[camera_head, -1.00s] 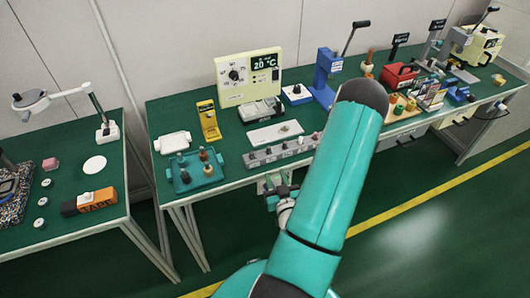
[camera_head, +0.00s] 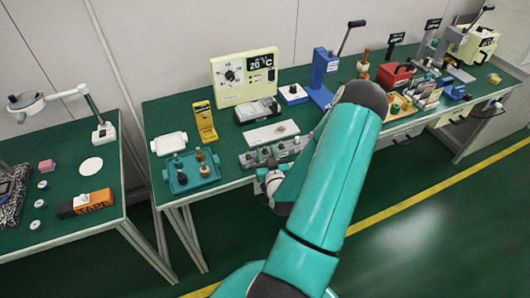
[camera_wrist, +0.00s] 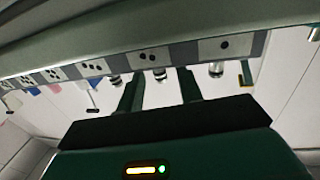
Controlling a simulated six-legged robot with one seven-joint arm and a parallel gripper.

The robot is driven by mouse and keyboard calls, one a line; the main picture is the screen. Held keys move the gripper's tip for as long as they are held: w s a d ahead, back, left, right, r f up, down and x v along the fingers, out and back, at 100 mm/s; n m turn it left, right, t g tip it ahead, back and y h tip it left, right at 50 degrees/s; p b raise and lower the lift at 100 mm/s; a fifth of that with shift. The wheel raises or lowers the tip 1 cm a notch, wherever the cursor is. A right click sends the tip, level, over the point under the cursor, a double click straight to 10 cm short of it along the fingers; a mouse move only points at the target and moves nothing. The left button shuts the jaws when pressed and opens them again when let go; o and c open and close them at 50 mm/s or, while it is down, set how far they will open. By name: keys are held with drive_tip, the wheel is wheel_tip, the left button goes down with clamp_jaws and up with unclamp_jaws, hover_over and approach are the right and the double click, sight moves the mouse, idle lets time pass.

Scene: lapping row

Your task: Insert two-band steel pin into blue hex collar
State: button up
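A grey rail (camera_head: 250,160) at the table's front edge carries several small upright pieces. In the wrist view its dot-marked face (camera_wrist: 185,53) runs across the top, seen upside down. Small steel pieces stand along it, one near the one-dot label (camera_wrist: 216,70) and one near the two-dot label (camera_wrist: 160,74). Bands on them are too small to read, so I cannot tell which is the two-band pin. My gripper (camera_wrist: 160,84) is open, its fingers apart and apparently empty, facing the rail near the two-dot piece. I cannot make out the blue hex collar.
A teal tray (camera_head: 171,186) with several pegs lies left of the rail. A blue press (camera_head: 323,75) stands farther right. My arm hides part of the table.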

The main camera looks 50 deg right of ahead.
drive_tip(key=shift+x, duration=1.15)
drive_tip(key=shift+c, duration=0.3)
clamp_jaws()
drive_tip(key=shift+r, duration=0.15)
